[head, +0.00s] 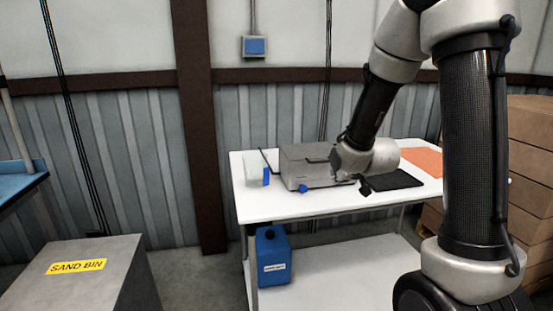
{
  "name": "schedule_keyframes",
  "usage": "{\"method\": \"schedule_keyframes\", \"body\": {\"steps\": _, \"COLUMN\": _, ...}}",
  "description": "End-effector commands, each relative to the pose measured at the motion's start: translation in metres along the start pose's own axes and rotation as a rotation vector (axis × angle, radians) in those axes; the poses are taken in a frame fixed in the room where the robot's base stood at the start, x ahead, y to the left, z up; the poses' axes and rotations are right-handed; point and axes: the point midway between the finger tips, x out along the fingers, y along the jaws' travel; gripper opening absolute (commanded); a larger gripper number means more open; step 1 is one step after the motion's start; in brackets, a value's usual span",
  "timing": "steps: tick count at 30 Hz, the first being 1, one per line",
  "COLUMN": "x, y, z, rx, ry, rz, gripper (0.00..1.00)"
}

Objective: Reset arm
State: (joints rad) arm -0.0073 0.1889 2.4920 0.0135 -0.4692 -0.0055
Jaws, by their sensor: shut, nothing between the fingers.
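My arm comes down from the upper right over a white table (300,210). Its wrist hangs just in front of the right end of a grey box on the table. My gripper (364,188) shows only as a small dark shape below the wrist, close above the tabletop. It is shut and holds nothing. Its fingers are too small and dark to make out in detail.
The grey box (305,168) has a blue knob. Left of it stands a clear container (254,168); right lie a black mat (393,182) and an orange sheet (424,161). A blue canister (272,257) is below. A sand bin (75,280) and cartons (530,165) flank the table.

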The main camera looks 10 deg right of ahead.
Motion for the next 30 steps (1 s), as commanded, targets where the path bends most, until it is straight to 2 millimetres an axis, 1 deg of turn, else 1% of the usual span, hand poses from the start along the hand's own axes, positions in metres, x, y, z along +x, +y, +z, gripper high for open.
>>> {"method": "schedule_keyframes", "body": {"steps": 2, "x": 0.000, "y": 0.000, "z": 0.007, "rx": 0.000, "ry": -0.031, "rz": 0.000, "gripper": 0.00}}
{"method": "schedule_keyframes", "body": {"steps": 4, "x": -0.001, "y": 0.000, "z": 0.024, "rx": 0.001, "ry": -0.101, "rz": -0.001, "gripper": 0.00}}
{"method": "schedule_keyframes", "body": {"steps": 5, "x": -0.002, "y": 0.000, "z": 0.034, "rx": 0.001, "ry": -0.144, "rz": -0.001, "gripper": 0.00}}
{"method": "schedule_keyframes", "body": {"steps": 6, "x": -0.005, "y": 0.000, "z": 0.050, "rx": 0.001, "ry": -0.212, "rz": -0.001, "gripper": 0.00}}
{"method": "schedule_keyframes", "body": {"steps": 8, "x": -0.015, "y": 0.000, "z": 0.077, "rx": 0.001, "ry": -0.329, "rz": -0.002, "gripper": 0.00}}
{"method": "schedule_keyframes", "body": {"steps": 9, "x": -0.026, "y": -0.001, "z": 0.090, "rx": 0.001, "ry": -0.400, "rz": -0.002, "gripper": 0.00}}
{"method": "schedule_keyframes", "body": {"steps": 10, "x": -0.036, "y": -0.001, "z": 0.098, "rx": 0.000, "ry": -0.450, "rz": -0.003, "gripper": 0.00}}
{"method": "schedule_keyframes", "body": {"steps": 11, "x": -0.048, "y": -0.001, "z": 0.103, "rx": 0.000, "ry": -0.496, "rz": -0.003, "gripper": 0.00}}
{"method": "schedule_keyframes", "body": {"steps": 13, "x": -0.080, "y": 0.000, "z": 0.113, "rx": 0.000, "ry": -0.593, "rz": -0.003, "gripper": 0.00}}
{"method": "schedule_keyframes", "body": {"steps": 14, "x": -0.096, "y": 0.000, "z": 0.116, "rx": 0.000, "ry": -0.630, "rz": -0.003, "gripper": 0.00}}
{"method": "schedule_keyframes", "body": {"steps": 15, "x": -0.118, "y": 0.000, "z": 0.118, "rx": 0.000, "ry": -0.676, "rz": -0.003, "gripper": 0.00}}
{"method": "schedule_keyframes", "body": {"steps": 17, "x": -0.152, "y": 0.000, "z": 0.119, "rx": 0.000, "ry": -0.732, "rz": -0.003, "gripper": 0.00}}
{"method": "schedule_keyframes", "body": {"steps": 18, "x": -0.174, "y": 0.000, "z": 0.120, "rx": 0.000, "ry": -0.760, "rz": -0.003, "gripper": 0.00}}
{"method": "schedule_keyframes", "body": {"steps": 20, "x": -0.207, "y": 0.001, "z": 0.120, "rx": 0.000, "ry": -0.790, "rz": -0.002, "gripper": 0.00}}
{"method": "schedule_keyframes", "body": {"steps": 21, "x": -0.229, "y": 0.001, "z": 0.119, "rx": 0.000, "ry": -0.800, "rz": -0.002, "gripper": 0.00}}
{"method": "schedule_keyframes", "body": {"steps": 24, "x": -0.272, "y": 0.002, "z": 0.116, "rx": 0.000, "ry": -0.785, "rz": -0.001, "gripper": 0.00}}
{"method": "schedule_keyframes", "body": {"steps": 27, "x": -0.298, "y": 0.002, "z": 0.107, "rx": 0.000, "ry": -0.713, "rz": 0.000, "gripper": 0.00}}
{"method": "schedule_keyframes", "body": {"steps": 30, "x": -0.312, "y": 0.002, "z": 0.097, "rx": 0.001, "ry": -0.625, "rz": 0.000, "gripper": 0.00}}
